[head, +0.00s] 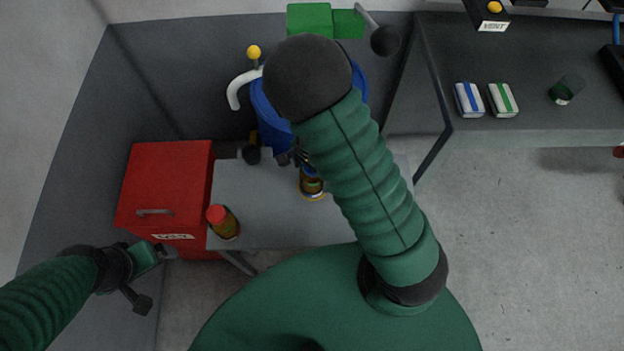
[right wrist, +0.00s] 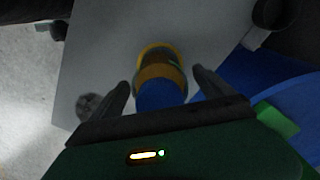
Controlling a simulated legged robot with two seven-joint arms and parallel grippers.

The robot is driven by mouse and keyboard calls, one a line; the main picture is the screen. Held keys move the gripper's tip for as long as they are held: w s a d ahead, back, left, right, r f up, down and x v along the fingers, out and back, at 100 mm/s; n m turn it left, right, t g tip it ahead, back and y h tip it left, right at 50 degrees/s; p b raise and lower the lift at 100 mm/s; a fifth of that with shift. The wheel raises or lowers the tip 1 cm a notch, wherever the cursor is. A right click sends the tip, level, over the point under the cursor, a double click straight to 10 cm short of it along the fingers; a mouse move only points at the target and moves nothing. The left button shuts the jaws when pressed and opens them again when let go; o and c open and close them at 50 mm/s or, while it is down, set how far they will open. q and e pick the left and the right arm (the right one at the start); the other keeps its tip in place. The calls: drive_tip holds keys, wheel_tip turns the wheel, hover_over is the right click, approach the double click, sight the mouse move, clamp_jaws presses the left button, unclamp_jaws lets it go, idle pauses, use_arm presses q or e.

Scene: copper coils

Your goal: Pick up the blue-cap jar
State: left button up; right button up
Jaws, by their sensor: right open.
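The blue-cap jar (head: 311,185) stands on the small grey table (head: 265,215), partly covered by my right arm in the head view. In the right wrist view its blue cap (right wrist: 160,95) and amber body (right wrist: 162,72) show between my right fingers. My right gripper (right wrist: 160,78) is open, with one finger on each side of the jar and visible gaps to both. In the head view, my right gripper (head: 298,157) is mostly hidden by my arm. My left gripper (head: 152,275) is at the lower left, away from the jar; its jaw opening is unclear.
A red-cap jar (head: 223,222) stands at the table's front left corner. A red box (head: 165,190) is left of the table, and a blue drum (head: 268,120) is behind it. A dark bench (head: 535,115) at the right holds two small packs and a dark green cup.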

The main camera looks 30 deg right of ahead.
drive_tip(key=shift+w+f, duration=0.1)
drive_tip(key=c, duration=1.8)
drive_tip(key=shift+r, duration=0.2)
